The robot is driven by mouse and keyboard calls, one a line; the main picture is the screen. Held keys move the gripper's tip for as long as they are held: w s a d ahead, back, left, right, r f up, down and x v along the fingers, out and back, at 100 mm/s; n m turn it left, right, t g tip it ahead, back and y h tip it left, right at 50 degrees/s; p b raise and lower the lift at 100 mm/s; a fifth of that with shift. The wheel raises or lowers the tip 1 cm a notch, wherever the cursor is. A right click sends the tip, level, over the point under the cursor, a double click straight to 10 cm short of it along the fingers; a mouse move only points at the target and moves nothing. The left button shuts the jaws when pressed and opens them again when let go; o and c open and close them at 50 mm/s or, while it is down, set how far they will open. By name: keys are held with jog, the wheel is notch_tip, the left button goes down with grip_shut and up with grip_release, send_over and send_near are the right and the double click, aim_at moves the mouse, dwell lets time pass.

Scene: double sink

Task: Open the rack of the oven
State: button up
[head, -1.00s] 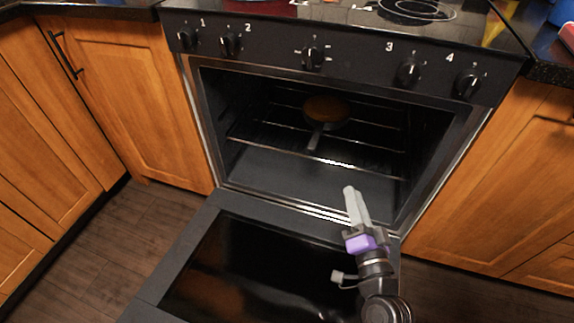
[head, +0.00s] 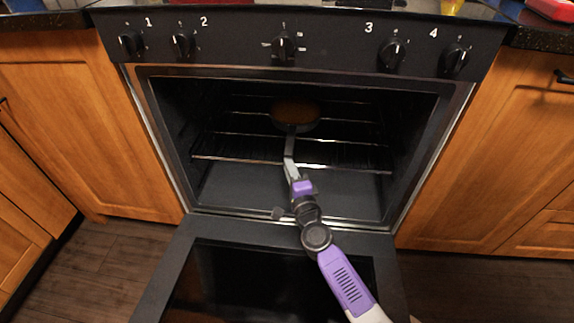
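The oven (head: 300,212) has its door (head: 190,265) folded down, with the cavity open toward me. A wire rack (head: 350,168) lies level inside, its front bar spanning the cavity. A dark pan (head: 295,117) with a brownish inside sits on the rack toward the back, its handle pointing at me. My gripper (head: 289,165) reaches in over the lowered door. Its grey fingertips are at the middle of the rack's front bar, just in front of the pan handle. The fingers overlap in this view, so I cannot tell whether they are apart or touching the bar.
A control panel with several knobs (head: 284,46) runs above the cavity. Wooden cabinets stand at the left (head: 85,130) and right (head: 500,150). The lowered door lies under my arm. The cavity below the rack looks empty.

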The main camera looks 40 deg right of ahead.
jog(key=shift+x, duration=1)
jog(key=shift+c, duration=0.2)
grip_shut()
jog(key=shift+s, duration=0.1)
dwell(0.5)
